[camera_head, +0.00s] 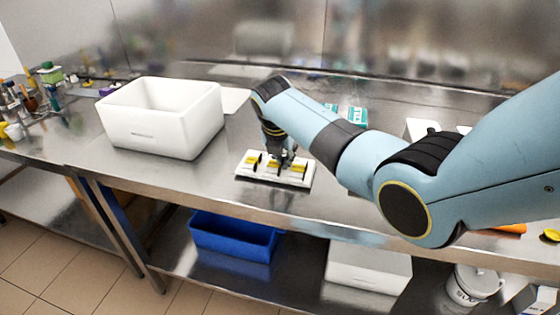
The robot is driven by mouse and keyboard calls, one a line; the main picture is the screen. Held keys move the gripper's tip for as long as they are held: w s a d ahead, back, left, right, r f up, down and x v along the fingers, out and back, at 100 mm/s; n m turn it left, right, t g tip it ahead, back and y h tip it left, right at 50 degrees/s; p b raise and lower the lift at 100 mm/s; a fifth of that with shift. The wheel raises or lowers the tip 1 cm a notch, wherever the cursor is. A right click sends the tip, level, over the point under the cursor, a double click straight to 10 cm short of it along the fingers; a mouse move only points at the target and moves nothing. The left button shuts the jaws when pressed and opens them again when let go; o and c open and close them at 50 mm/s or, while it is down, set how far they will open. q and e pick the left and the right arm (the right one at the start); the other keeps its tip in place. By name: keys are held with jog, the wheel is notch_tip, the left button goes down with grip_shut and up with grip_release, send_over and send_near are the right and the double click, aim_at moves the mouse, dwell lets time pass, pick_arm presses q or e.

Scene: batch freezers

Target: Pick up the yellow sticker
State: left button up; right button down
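A small white tray (243,175) lies on the steel table and holds several small yellow-and-dark pieces. One yellow piece, perhaps a sticker (253,159), is at the tray's left; another yellow piece (299,169) is at its right. Which one is the task's sticker I cannot tell. My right gripper (283,161) points down over the middle of the tray, its fingertips very close to the pieces there. The fingers are small and dark, and whether they touch or hold a piece cannot be made out. My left gripper is not in view.
A large white foam box (165,135) stands left of the tray. Bottles and small items crowd the far left. Teal packs (355,115) lie behind my arm. A blue bin (233,240) and a white box (368,270) sit on the lower shelf. The table's front edge is close.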

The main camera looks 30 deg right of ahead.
jog(key=shift+r, duration=0.15)
jog(key=shift+w+r, duration=0.1)
jog(key=shift+r, duration=0.15)
jog(key=r, duration=0.2)
jog(key=s+r, duration=0.1)
jog(key=shift+d+r, duration=0.1)
jog(key=shift+r, duration=0.3)
jog(key=s+d+r+p, duration=0.1)
jog(key=s+r+p, duration=0.9)
jog(key=r, duration=0.2)
jog(key=shift+s+d+r, duration=0.2)
jog(key=shift+s+r, duration=0.05)
jog(key=shift+s, duration=0.1)
dwell(1.2)
jog(key=shift+f, duration=0.2)
